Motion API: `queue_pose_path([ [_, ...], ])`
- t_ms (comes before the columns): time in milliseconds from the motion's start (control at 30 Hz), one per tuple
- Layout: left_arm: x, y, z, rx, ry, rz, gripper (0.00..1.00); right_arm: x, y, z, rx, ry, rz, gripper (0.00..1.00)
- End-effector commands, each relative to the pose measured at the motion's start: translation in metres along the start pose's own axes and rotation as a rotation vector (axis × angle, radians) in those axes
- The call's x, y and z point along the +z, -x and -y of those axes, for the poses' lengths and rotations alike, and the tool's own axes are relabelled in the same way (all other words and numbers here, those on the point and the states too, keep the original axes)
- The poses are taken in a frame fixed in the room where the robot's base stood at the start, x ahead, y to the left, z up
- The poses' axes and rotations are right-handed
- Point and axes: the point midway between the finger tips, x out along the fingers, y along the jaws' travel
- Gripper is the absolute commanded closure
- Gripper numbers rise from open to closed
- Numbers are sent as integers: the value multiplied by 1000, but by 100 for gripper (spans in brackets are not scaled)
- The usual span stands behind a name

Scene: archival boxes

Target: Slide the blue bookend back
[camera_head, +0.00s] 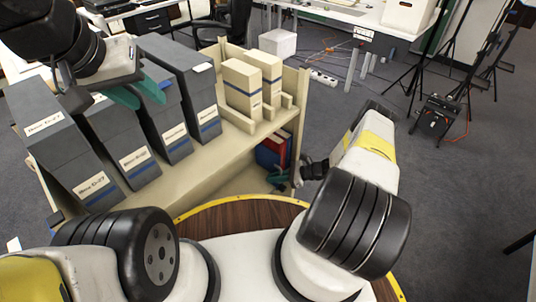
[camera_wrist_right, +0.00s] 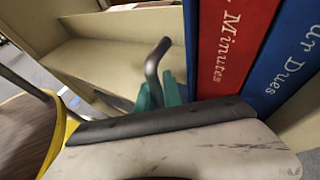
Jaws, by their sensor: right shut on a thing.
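The blue bookend (camera_wrist_right: 189,45) shows as a narrow blue upright left of a red binder (camera_wrist_right: 228,50) in the right wrist view. In the head view it is a blue panel (camera_head: 266,158) on the lower shelf. A dark curved handle (camera_wrist_right: 153,62) stands out beside it, apparently the bookend's. My right gripper (camera_wrist_right: 162,95) has its teal fingers shut on this handle; it also shows in the head view (camera_head: 282,178). Where handle and bookend join is unclear. My left gripper (camera_head: 137,94) has its teal fingers apart, over the tops of the grey boxes.
A blue binder (camera_wrist_right: 286,62) stands right of the red one. Several grey archival boxes (camera_head: 95,130) and two cream boxes (camera_head: 242,86) stand on the upper shelf (camera_head: 210,160). Left of the handle, the lower shelf (camera_wrist_right: 100,60) is mostly bare. The shelf's side panel (camera_head: 299,115) is close to my right gripper.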

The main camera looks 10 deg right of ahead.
Motion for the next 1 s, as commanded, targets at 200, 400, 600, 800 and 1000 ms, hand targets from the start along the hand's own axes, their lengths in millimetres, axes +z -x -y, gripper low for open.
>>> queue_pose_path([
  [200, 0, 0, 0, 0, 0, 0, 64, 0, 0, 0, 0, 0, 0, 100],
  [400, 0, 0, 0, 0, 0, 0, 64, 0, 0, 0, 0, 0, 0, 100],
  [600, 0, 0, 0, 0, 0, 0, 64, 0, 1, 0, 0, 0, 0, 100],
  [800, 0, 0, 0, 0, 0, 0, 64, 0, 1, 0, 0, 0, 0, 100],
  [1000, 0, 0, 0, 0, 0, 0, 64, 2, -6, -11, -1, -4, 1, 100],
])
